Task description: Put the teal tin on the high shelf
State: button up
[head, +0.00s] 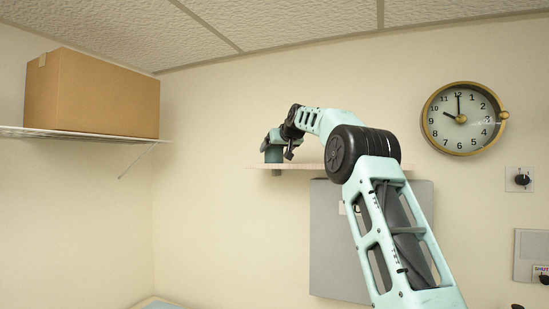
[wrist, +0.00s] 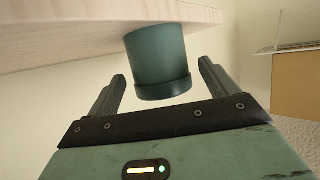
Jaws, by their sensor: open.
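The teal tin (head: 273,155) stands upright at the left end of the pale wooden high shelf (head: 312,167). In the wrist view, which is upside down, the tin (wrist: 158,58) rests on the shelf (wrist: 55,38), with its lidded end toward the bottom of the picture. My gripper (wrist: 163,72) is open, with one finger to each side of the tin and visible gaps between. The tin is between or just beyond the fingertips; I cannot tell exactly how deep. In the head view my gripper is small and partly hidden by my wrist.
A cardboard box (head: 98,95) sits on a white wire shelf (head: 70,134) at left. A grey panel (head: 335,250) is on the wall below the wooden shelf. A round clock (head: 463,118) hangs at right. The shelf right of the tin looks clear, though my arm hides part.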

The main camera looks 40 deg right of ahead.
jog(key=b+v, duration=0.3)
jog(key=v, duration=0.5)
jog(key=shift+s+a, duration=0.2)
jog(key=shift+s, duration=0.15)
